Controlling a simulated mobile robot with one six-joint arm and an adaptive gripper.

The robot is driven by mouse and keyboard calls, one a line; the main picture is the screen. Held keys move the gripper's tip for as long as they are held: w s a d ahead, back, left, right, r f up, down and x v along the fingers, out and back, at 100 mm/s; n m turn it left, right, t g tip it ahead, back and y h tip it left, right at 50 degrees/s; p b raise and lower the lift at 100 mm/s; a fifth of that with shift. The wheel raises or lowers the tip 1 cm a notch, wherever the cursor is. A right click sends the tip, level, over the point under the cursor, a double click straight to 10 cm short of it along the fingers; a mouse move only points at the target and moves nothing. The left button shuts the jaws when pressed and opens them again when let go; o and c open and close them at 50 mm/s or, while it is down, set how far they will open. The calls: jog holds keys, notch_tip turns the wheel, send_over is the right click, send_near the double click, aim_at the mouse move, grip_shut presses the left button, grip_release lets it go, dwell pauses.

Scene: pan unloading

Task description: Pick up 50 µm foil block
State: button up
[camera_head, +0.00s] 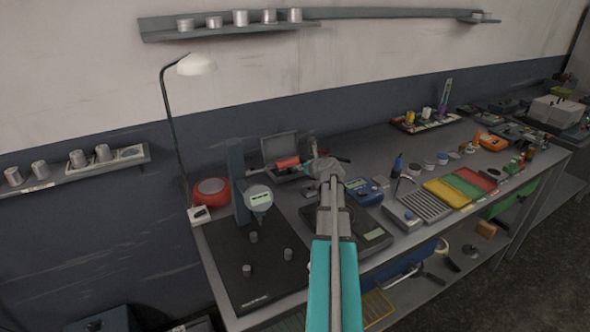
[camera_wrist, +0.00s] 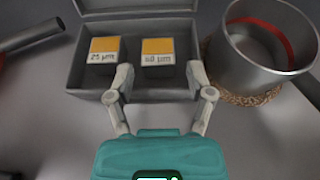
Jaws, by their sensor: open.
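In the wrist view, the 50 µm foil block (camera_wrist: 157,52) is a small dark block with a yellow-orange top and a white label that reads roughly "50 µm", seen upside down. It sits in the right part of an open grey case (camera_wrist: 135,5). A similar block labelled "25 µm" (camera_wrist: 105,50) sits to its left. My gripper (camera_wrist: 160,76) is open and empty, its fingertips at the case's near edge, on either side of the 50 µm block in the picture. In the head view my gripper (camera_head: 326,168) is by the open case (camera_head: 281,146); the blocks cannot be made out there.
A metal pot (camera_wrist: 258,74) with a red band inside stands on a woven ring close to the right finger. A dark rod or handle (camera_wrist: 30,38) lies left of the case. The bench also holds a gauge stand (camera_head: 238,185) and a blue device (camera_head: 365,190).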

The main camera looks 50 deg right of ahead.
jog(key=b+x, duration=0.1)
jog(key=x, duration=0.1)
jog(key=b+x, duration=0.1)
jog(key=x, duration=0.1)
jog(key=shift+s+a+f, duration=0.1)
jog(key=shift+a+f, duration=0.05)
jog(key=shift+f, duration=0.25)
jog(key=shift+w+f, duration=0.15)
jog(key=shift+w, duration=0.35)
grip_shut()
